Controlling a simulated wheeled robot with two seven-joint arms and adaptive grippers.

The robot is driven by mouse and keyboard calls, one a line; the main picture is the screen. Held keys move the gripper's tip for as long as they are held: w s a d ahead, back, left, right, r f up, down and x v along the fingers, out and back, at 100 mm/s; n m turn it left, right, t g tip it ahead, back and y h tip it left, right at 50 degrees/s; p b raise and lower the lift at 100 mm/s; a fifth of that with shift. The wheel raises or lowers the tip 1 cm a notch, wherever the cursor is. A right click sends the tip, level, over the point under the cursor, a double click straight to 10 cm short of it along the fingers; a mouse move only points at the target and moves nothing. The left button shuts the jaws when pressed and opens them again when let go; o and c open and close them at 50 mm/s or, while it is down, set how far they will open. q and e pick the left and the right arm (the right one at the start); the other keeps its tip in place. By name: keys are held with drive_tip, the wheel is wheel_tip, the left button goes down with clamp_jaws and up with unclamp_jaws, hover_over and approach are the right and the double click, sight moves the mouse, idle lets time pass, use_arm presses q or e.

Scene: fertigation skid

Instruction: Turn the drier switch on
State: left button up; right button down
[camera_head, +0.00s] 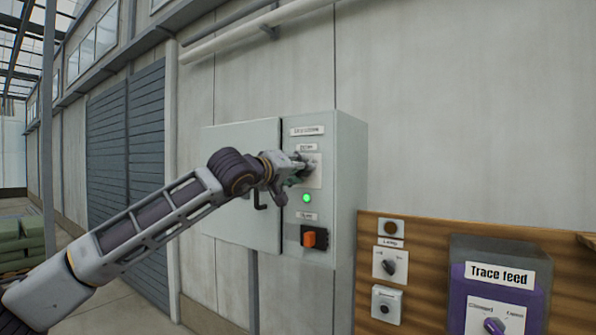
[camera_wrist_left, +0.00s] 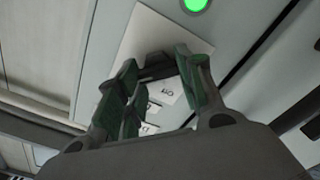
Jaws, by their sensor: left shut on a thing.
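A grey wall cabinet (camera_head: 344,190) carries a switch on a pale plate (camera_head: 316,172), under a small label too blurred to read surely. My left gripper (camera_head: 299,167) is at this switch and mostly hides it. In the left wrist view the gripper (camera_wrist_left: 160,72) has its green-padded fingers on either side of a dark switch handle (camera_wrist_left: 155,68), shut on it. The pale plate (camera_wrist_left: 150,32) behind it shows the word "Off" and other partly hidden print. A round green lamp (camera_head: 306,198) is lit below the plate; it also shows in the left wrist view (camera_wrist_left: 195,5).
A black door handle (camera_head: 260,200) is close beneath my left wrist. To the right, a wooden board (camera_head: 430,232) holds a lamp, two small switches and a purple "Trace feed" box (camera_head: 500,262). A pipe (camera_head: 235,38) runs above.

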use_arm(q)
drive_tip(key=shift+d+f, duration=0.1)
drive_tip(key=shift+f, duration=0.15)
drive_tip(key=o, duration=1)
drive_tip(key=shift+r, duration=0.1)
drive_tip(key=shift+s+r, duration=0.1)
drive_tip(key=shift+s, duration=0.05)
use_arm(e)
drive_tip(key=shift+s+a, duration=0.3)
use_arm(q)
drive_tip(key=shift+v, duration=5.95)
use_arm(e)
drive_tip(key=shift+w+a, duration=0.1)
drive_tip(key=shift+a, duration=0.05)
